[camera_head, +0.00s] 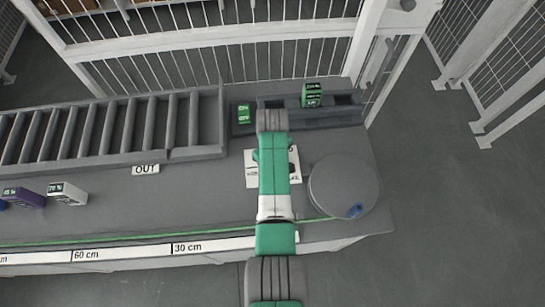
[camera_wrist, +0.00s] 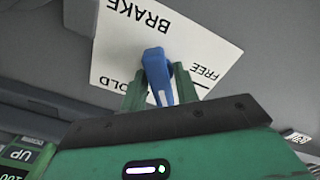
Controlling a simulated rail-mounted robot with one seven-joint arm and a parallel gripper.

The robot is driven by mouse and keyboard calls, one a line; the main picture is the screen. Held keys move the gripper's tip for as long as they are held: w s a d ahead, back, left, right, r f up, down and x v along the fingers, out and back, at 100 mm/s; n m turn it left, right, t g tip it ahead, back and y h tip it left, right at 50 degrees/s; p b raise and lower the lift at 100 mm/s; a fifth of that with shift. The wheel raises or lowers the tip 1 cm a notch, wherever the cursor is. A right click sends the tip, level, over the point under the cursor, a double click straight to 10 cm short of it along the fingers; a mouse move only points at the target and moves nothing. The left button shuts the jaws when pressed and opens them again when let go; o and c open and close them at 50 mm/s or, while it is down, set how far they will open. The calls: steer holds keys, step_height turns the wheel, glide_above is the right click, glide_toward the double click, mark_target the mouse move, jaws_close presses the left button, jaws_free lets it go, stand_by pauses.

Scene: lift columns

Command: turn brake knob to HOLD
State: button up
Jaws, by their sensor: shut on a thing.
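The brake knob (camera_wrist: 155,66) is a blue lever-shaped knob on a white plate (camera_wrist: 120,50) lettered BRAKE, FREE and HOLD, upside down in the wrist view. FREE is to the right of the knob; HOLD is to the left, partly covered by a finger. A white mark on the knob's near end points down the picture, between the two words; the exact angle is hard to tell. My gripper (camera_wrist: 158,78) is shut on the knob, one green finger on each side. In the head view my arm covers the knob and much of the plate (camera_head: 251,181).
A round grey disc (camera_head: 343,186) with a blue spot stands right of the plate. A roller rack (camera_head: 110,130) marked OUT lies left. Green blocks (camera_head: 312,95) (camera_head: 243,113) are at the back. A purple block (camera_head: 24,196) and a white block (camera_head: 67,193) stand far left.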

steer(key=shift+m, duration=1.2)
steer(key=m, duration=0.5)
steer(key=shift+p, duration=0.35)
steer(key=o, duration=0.6)
steer(key=shift+o, duration=0.2)
step_height(320, 180, up, 9)
steer(key=p, duration=0.8)
steer(key=shift+r+p, duration=0.1)
steer(key=shift+p, duration=0.2)
